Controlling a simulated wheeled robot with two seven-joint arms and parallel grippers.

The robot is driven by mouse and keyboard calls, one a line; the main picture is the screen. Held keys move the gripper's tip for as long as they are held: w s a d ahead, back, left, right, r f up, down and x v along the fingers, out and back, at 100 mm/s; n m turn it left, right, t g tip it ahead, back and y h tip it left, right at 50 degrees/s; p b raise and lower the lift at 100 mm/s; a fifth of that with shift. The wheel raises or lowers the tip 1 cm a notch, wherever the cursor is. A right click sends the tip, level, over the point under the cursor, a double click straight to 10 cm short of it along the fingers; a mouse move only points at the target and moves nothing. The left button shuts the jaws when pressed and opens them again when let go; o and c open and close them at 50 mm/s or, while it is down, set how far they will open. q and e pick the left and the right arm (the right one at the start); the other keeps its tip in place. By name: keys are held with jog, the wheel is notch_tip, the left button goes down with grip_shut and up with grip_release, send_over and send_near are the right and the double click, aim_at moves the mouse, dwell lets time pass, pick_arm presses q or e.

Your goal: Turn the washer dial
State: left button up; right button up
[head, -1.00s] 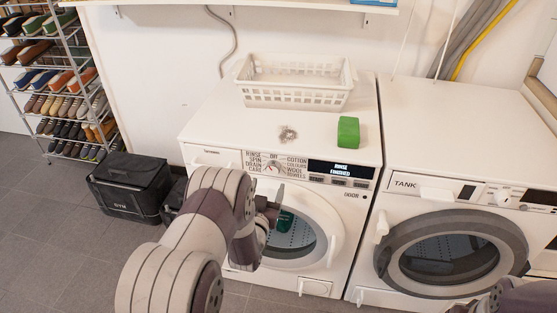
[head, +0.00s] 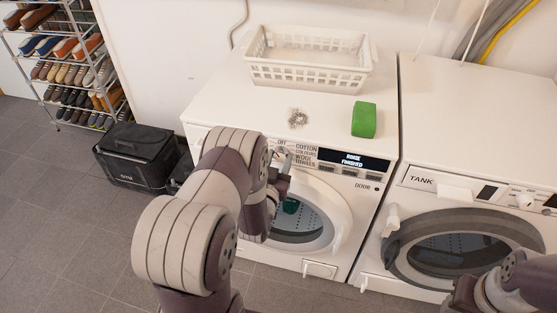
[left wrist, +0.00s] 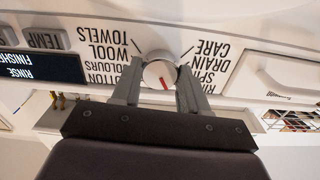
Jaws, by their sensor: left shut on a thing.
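The washer dial (left wrist: 158,72) is a round white knob with a red mark, ringed by printed programme words. In the left wrist view, which shows the panel upside down, the red mark points down the picture. My left gripper (left wrist: 159,80) has one finger on each side of the knob and is shut on it. In the head view the left gripper (head: 279,162) is at the panel of the left washer (head: 225,110), and my arm hides part of the dial and lettering. The display (head: 352,160) reads "RINSE FINISHED". My right forearm shows at the lower right; its gripper is out of view.
A white basket (head: 308,75), a green block (head: 364,119) and a small grey heap (head: 298,118) are on the washer top. The washer's round door is below the panel. A second machine (head: 470,130) stands right; a black bag (head: 138,155) and shoe rack stand left.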

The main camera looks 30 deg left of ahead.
pick_arm(q)
jog(key=shift+m, duration=2.9)
jog(key=o, duration=1.1)
jog(key=shift+c, duration=0.2)
